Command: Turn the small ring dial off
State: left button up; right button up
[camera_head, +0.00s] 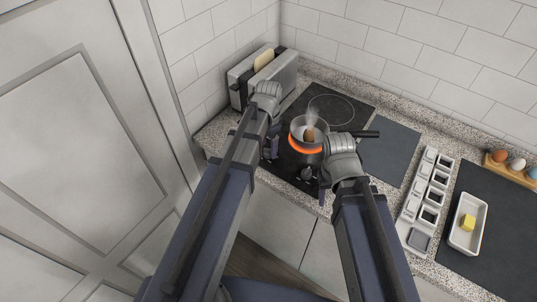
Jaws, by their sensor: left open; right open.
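A black cooktop (352,97) is set in the speckled counter. A steaming pot (297,122) with a brown egg-like item (309,135) stands on its front ring, which glows orange (296,146). A dark dial (305,173) shows at the cooktop's front edge, between my grippers; its setting is too small to read. My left gripper (269,152) is open over the cooktop's left side, left of the pot, and may hide another dial. My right gripper (322,188) is open at the cooktop's front edge, just right of the dial. I cannot tell whether it touches the dial.
A toaster (285,72) with bread stands behind my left gripper. The pot's handle (362,133) points right. A dark board (393,150), a white rack of containers (412,207), a tray with a yellow block (456,235) and an egg holder (497,168) lie to the right.

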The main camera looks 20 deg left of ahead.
pick_arm(q)
notch_tip(320, 180, down, 2)
jog(key=shift+f+b, duration=0.1)
jog(key=shift+b, duration=0.5)
jog(key=shift+c, duration=0.2)
grip_shut()
